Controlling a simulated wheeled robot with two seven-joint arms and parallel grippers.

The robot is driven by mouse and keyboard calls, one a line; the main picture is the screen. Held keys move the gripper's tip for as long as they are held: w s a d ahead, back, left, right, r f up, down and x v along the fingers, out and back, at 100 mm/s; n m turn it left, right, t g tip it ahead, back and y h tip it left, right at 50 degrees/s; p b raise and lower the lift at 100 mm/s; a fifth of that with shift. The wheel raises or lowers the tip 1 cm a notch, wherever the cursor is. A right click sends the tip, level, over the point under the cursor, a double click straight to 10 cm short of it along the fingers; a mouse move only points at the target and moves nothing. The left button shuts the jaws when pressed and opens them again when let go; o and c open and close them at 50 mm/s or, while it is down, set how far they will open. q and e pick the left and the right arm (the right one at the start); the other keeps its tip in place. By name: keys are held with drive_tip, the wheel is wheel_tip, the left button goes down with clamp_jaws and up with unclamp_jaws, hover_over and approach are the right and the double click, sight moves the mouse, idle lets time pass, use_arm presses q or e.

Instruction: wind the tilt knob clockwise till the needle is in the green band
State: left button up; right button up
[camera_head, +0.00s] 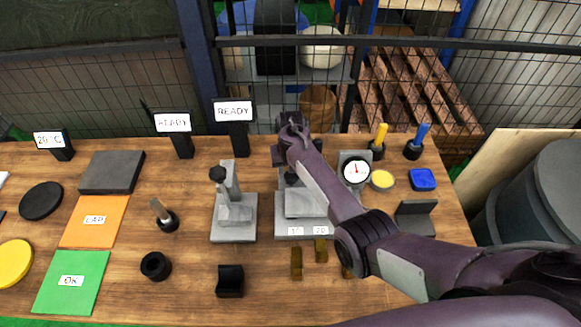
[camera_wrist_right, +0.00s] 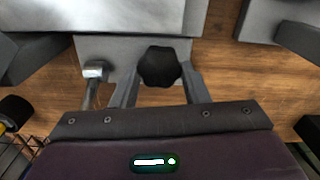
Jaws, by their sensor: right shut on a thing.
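The tilt knob (camera_wrist_right: 160,67) is a black lobed knob, seen from above in the right wrist view. My right gripper (camera_wrist_right: 161,80) is shut on it, with one finger on each side. In the head view my right gripper (camera_head: 291,128) is at the back of a grey fixture (camera_head: 303,204), and my arm hides part of the fixture. The round dial (camera_head: 356,170) has a white face and a dark rim, to the right of my forearm. Its needle points roughly upward; the green band is too small to place. My left gripper is not in view.
A second grey fixture (camera_head: 235,215) with a black knob stands left of my arm. Three small labelled displays, two reading READY (camera_head: 233,112), stand along the back. Yellow and blue handled tools (camera_head: 417,141) stand at the back right. Brass blocks (camera_head: 297,263) lie in front.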

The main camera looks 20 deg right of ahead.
sight(291, 174)
drive_tip(key=shift+m, duration=0.3)
drive_tip(key=o, duration=1)
wheel_tip(291, 174, up, 7)
drive_tip(key=p, duration=0.6)
drive_tip(key=shift+r+p, duration=0.2)
drive_tip(key=shift+p, duration=0.15)
drive_tip(key=shift+r, duration=0.25)
drive_tip(key=shift+f, duration=0.1)
